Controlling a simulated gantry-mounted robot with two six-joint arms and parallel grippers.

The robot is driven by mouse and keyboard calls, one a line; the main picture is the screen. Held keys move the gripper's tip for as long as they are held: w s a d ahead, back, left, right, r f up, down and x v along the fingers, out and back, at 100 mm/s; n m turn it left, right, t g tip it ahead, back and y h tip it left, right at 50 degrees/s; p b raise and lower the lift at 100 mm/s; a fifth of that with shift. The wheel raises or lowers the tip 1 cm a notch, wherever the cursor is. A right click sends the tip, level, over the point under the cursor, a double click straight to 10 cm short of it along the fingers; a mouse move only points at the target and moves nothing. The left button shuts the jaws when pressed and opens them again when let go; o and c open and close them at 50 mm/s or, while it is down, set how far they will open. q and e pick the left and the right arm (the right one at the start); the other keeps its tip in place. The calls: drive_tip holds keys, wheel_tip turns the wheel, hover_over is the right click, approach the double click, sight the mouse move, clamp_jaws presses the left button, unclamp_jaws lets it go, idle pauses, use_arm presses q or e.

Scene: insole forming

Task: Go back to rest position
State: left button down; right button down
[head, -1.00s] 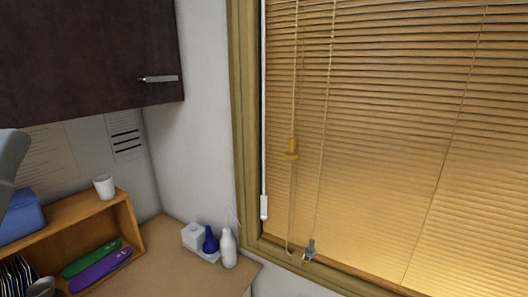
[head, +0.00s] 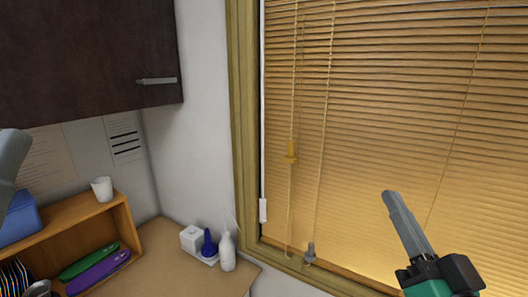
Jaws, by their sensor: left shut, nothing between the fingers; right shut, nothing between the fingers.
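My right gripper (head: 389,196) is at the lower right of the head view, in front of the window blind (head: 360,110). Its grey fingers are shut, empty and point up and to the left. The green and black body behind them runs off the bottom edge. My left gripper (head: 14,150) shows only as a grey end at the left edge, shut and empty; the rest is out of frame. Neither gripper appears to touch anything.
A dark wall cabinet (head: 90,50) hangs at upper left. Below it, a wooden shelf (head: 125,225) bears a white cup (head: 102,189) and a blue box (head: 20,218). Purple (head: 98,272) and green (head: 90,261) insole-like pieces lie inside. White bottles (head: 227,251) stand on the counter corner (head: 190,275).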

drive_tip(key=s+a+r+n+t+y, duration=0.1)
drive_tip(key=s+r+n+t, duration=0.1)
drive_tip(key=s+r, duration=0.45)
drive_tip(key=s+a+r+n+t, duration=0.1)
drive_tip(key=s+r+t, duration=0.2)
drive_tip(key=s+r, duration=0.35)
wheel_tip(320, 180, up, 19)
drive_tip(key=n+p, duration=0.1)
drive_tip(key=p, duration=1.8)
drive_tip(key=shift+s+d, duration=0.15)
drive_tip(key=shift+s, duration=0.3)
